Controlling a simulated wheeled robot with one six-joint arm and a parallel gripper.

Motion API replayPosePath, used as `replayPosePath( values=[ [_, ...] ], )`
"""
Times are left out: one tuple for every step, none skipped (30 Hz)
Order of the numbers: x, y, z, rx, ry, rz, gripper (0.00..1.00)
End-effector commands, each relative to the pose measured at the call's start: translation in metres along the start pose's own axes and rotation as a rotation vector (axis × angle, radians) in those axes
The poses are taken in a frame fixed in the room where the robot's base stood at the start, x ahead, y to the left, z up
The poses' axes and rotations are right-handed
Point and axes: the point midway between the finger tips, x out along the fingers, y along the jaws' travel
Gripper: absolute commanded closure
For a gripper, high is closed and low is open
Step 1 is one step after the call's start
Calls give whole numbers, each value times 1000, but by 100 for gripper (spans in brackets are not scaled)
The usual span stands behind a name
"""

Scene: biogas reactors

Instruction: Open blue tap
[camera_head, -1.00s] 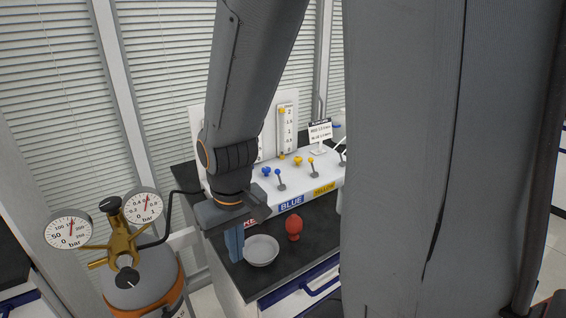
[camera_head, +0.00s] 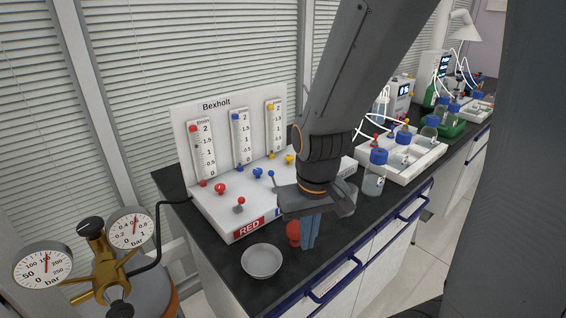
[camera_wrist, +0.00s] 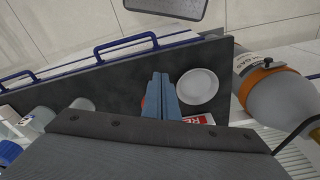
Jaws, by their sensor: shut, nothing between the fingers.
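In the wrist view my shut fingers (camera_wrist: 160,76) point at the bench; the blue tap is not visible there.
A red lever (camera_head: 240,202) and a yellow knob (camera_head: 289,159) flank the blue controls. A white dish (camera_head: 261,262) lies on the bench front. A blue-capped bottle (camera_head: 375,179) stands to the right. Gauges on a gas cylinder (camera_head: 131,229) are at left.

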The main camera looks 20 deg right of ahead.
Motion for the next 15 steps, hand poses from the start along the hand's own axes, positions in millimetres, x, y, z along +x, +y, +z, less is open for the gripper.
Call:
replayPosePath(
  values=[
    [0,0,0,0,0,0,100],
    [0,0,0,0,0,0,100],
    [0,0,0,0,0,0,100],
    [-1,0,-1,1,2,0,100],
    [-2,0,-4,3,5,0,100],
    [-4,0,-9,9,13,1,100],
    [-7,1,-15,15,21,1,100],
    [-10,1,-22,22,31,1,100],
    [-16,2,-36,36,49,2,100],
    [-20,2,-48,49,67,2,100],
    [-25,3,-61,63,85,2,100],
    [-32,4,-82,85,115,1,100],
    [-37,4,-98,103,138,0,100],
    [-42,5,-114,120,162,-1,100],
    [-49,6,-137,144,196,-4,100]
  ],
)
